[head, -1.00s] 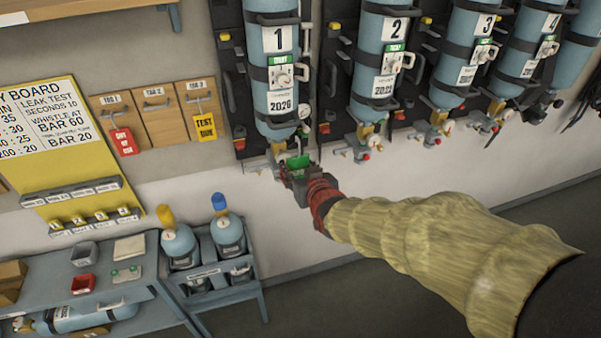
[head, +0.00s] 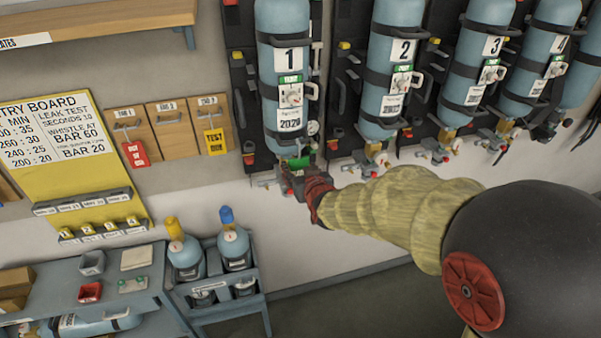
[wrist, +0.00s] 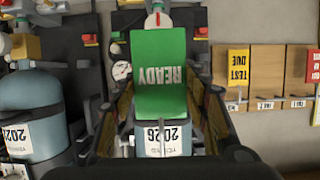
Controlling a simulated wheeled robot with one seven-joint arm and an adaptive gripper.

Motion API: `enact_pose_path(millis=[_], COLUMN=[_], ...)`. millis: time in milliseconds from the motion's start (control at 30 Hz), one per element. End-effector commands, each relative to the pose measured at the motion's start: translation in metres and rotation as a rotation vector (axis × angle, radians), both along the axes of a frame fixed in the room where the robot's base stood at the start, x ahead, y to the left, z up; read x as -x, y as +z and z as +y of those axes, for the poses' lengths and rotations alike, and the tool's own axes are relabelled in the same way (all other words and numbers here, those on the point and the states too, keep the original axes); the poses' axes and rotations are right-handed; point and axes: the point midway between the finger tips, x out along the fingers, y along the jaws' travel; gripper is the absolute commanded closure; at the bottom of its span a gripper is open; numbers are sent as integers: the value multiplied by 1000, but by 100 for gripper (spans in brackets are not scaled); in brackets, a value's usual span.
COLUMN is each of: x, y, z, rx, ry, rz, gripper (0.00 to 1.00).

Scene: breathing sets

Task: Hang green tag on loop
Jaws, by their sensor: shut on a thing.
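A green tag (head: 297,163) is in my gripper (head: 297,178), just below the bottom of the cylinder marked 1 (head: 286,110). In the wrist view the green tag (wrist: 160,72) faces the camera between the fingers of my gripper (wrist: 160,112) and reads READY, upside down. Part of a cylinder (wrist: 163,136) with a 2026 label shows behind it. I cannot tell which fitting is the loop, nor whether the tag touches anything beyond the fingers.
More cylinders, such as number 2 (head: 396,45), stand strapped along the wall to the right. A red tag (head: 135,154) and a yellow TEST DUE tag (head: 215,142) hang on wooden boards at left. A trolley (head: 225,285) with small cylinders stands below.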

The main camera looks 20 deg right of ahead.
Motion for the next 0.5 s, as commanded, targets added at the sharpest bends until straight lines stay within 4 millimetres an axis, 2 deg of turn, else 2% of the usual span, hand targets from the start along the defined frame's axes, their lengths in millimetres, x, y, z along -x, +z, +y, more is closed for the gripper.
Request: enact_pose_path(millis=[500], x=[-38], y=[1], z=[0], rx=[0], ry=[0], rz=[2], gripper=[72])
